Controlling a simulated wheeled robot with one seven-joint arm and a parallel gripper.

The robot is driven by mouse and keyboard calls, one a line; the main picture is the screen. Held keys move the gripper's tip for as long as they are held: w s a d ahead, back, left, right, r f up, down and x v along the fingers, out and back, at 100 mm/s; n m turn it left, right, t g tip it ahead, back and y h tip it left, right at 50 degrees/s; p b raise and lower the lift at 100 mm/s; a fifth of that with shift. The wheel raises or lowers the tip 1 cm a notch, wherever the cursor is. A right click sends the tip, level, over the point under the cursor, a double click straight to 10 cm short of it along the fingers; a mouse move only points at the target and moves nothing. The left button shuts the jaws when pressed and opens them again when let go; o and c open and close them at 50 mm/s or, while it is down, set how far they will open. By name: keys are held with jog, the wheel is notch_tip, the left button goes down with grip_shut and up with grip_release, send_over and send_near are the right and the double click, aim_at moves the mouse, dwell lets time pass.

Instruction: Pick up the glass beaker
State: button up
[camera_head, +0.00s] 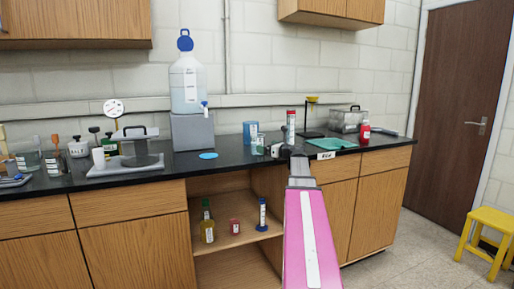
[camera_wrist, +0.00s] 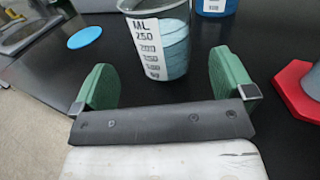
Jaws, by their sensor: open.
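The glass beaker (camera_wrist: 160,45) stands upright on the black bench top in the wrist view.
A blue labelled container (camera_wrist: 216,6) stands behind the beaker. A red base (camera_wrist: 297,88) is close to the right finger. A flat blue disc (camera_wrist: 85,37) lies to the left. A green cloth (camera_head: 332,143) lies right of my gripper. The bench (camera_head: 232,157) is clear near the disc.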

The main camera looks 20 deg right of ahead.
jog(key=shift+x, duration=3.2)
jog(key=shift+d, duration=0.1)
jog(key=c, duration=1)
